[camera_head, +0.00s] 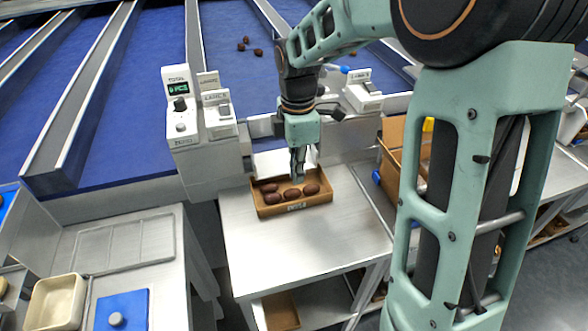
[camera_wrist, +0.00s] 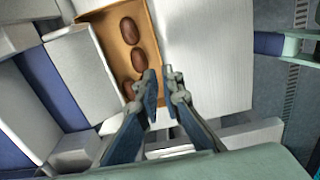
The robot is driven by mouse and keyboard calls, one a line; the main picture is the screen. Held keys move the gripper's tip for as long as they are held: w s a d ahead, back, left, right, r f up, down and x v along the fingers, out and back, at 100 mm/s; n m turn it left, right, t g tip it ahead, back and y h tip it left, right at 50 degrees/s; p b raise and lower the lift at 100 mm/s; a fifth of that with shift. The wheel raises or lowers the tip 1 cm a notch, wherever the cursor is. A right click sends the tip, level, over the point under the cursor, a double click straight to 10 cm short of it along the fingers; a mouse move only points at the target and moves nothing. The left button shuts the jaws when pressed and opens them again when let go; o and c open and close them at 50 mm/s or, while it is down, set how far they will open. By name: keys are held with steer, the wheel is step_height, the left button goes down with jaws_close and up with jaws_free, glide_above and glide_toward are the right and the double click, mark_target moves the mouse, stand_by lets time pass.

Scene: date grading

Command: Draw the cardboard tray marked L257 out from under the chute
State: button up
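The brown cardboard tray (camera_head: 262,211) sits on the metal table below the white chute (camera_head: 271,160), with several dark dates in it. A small label shows on its front wall, too small to read surely. My gripper (camera_head: 298,172) points down at the tray's back right part. In the wrist view the tray (camera_wrist: 104,18) is at upper left. My fingertips (camera_wrist: 160,75) are a narrow gap apart near the tray's side wall, one on the tray's side and one outside. Whether they touch the wall cannot be told.
The metal table (camera_head: 300,245) is clear in front of the tray. A grading unit with a green display (camera_head: 178,88) stands at left. A larger cardboard box (camera_head: 392,150) is at right. A side bench at lower left holds a beige bin (camera_head: 57,300) and a blue pad (camera_head: 122,308).

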mark_target(297, 201)
step_height(297, 201, down, 11)
steer(key=shift+r, duration=0.1)
stand_by(0.6)
jaws_close()
steer(key=shift+s, duration=0.1)
